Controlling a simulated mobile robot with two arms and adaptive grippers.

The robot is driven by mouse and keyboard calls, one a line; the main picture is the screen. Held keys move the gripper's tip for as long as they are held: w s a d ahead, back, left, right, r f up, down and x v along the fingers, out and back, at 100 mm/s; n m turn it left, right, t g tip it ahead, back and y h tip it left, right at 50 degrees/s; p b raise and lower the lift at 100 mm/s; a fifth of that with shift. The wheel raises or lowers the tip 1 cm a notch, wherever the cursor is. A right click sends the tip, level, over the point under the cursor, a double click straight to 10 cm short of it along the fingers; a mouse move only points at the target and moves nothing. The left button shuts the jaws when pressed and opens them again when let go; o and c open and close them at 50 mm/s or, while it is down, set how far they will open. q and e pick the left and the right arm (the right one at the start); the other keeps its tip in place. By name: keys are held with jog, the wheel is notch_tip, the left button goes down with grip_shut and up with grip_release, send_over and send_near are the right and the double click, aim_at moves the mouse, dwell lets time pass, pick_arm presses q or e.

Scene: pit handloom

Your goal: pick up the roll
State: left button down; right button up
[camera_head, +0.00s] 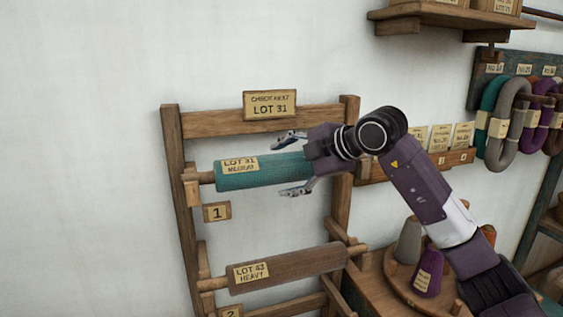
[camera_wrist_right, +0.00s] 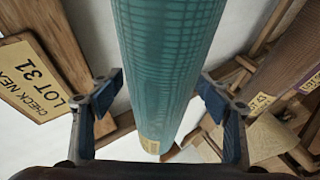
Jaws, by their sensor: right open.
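The teal roll (camera_head: 262,171), with a paper tag reading LOT 31, lies across the upper level of a wooden rack (camera_head: 173,150). My right gripper (camera_head: 293,164) is open at the roll's right part, one finger above it and one below. In the right wrist view the teal roll (camera_wrist_right: 165,60) runs between the two spread fingers of the gripper (camera_wrist_right: 160,112), with visible gaps on both sides. The right end of the roll is hidden behind the gripper in the head view. My left gripper is not in view.
A brown roll (camera_head: 300,264) tagged LOT 43 HEAVY lies on the level below. A LOT 31 sign (camera_head: 269,105) tops the rack. A turntable with cones (camera_head: 428,272) stands at lower right. Yarn hanks (camera_head: 508,122) hang at far right. The wall left of the rack is clear.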

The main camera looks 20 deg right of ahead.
jog(key=c, duration=1.9)
jog(key=shift+r, duration=0.1)
jog(key=shift+r, duration=0.1)
